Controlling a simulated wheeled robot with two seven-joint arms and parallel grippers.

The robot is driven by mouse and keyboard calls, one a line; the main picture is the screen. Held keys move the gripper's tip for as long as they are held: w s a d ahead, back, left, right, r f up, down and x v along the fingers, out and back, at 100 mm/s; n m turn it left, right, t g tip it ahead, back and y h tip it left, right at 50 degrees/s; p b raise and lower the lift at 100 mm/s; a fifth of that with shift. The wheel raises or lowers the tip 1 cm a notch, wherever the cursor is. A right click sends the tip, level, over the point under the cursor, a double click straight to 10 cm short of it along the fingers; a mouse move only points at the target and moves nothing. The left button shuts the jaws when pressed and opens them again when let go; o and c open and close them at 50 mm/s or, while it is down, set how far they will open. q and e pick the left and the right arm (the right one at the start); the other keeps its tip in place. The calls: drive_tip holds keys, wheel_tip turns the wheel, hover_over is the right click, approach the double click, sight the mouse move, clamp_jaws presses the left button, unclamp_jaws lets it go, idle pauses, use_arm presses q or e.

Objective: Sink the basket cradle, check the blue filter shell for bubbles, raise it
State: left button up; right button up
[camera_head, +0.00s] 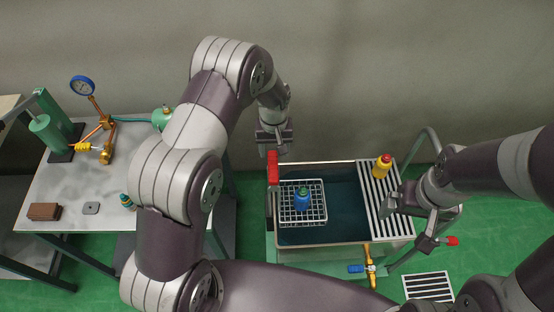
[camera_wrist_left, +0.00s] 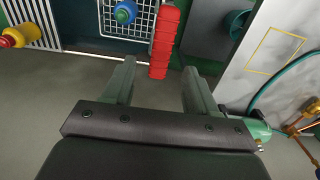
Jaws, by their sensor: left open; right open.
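The blue filter shell (camera_head: 302,199) stands upright in the white wire basket cradle (camera_head: 291,216) at the left of the water tank (camera_head: 345,235). Both also show in the left wrist view, the shell (camera_wrist_left: 124,12) and the cradle wires (camera_wrist_left: 145,24). I cannot tell how deep the cradle sits. A red handle (camera_head: 272,168) is at the tank's left edge, also seen in the left wrist view (camera_wrist_left: 164,45). My left gripper (camera_head: 275,150) is open and empty just behind the red handle, its fingers (camera_wrist_left: 159,82) apart. My right gripper (camera_head: 392,207) is open by the slatted rack.
A yellow shell with a red top (camera_head: 382,167) stands on the slatted rack (camera_head: 378,200) at the tank's right. A brass tap with a blue handle (camera_head: 368,267) is on the tank's front. A bench (camera_head: 70,195) at left holds a gauge (camera_head: 82,86) and brass pipework.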

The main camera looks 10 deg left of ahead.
sight(273, 165)
use_arm(q)
drive_tip(key=f, duration=0.2)
drive_tip(key=f+p, duration=0.1)
drive_tip(key=f, duration=0.3)
drive_tip(key=shift+s+a+f+p, duration=0.15)
drive_tip(key=shift+a+f+p, duration=0.1)
drive_tip(key=shift+f+p, duration=0.1)
drive_tip(key=shift+d+f, duration=0.15)
drive_tip(key=shift+f, duration=0.35)
clamp_jaws()
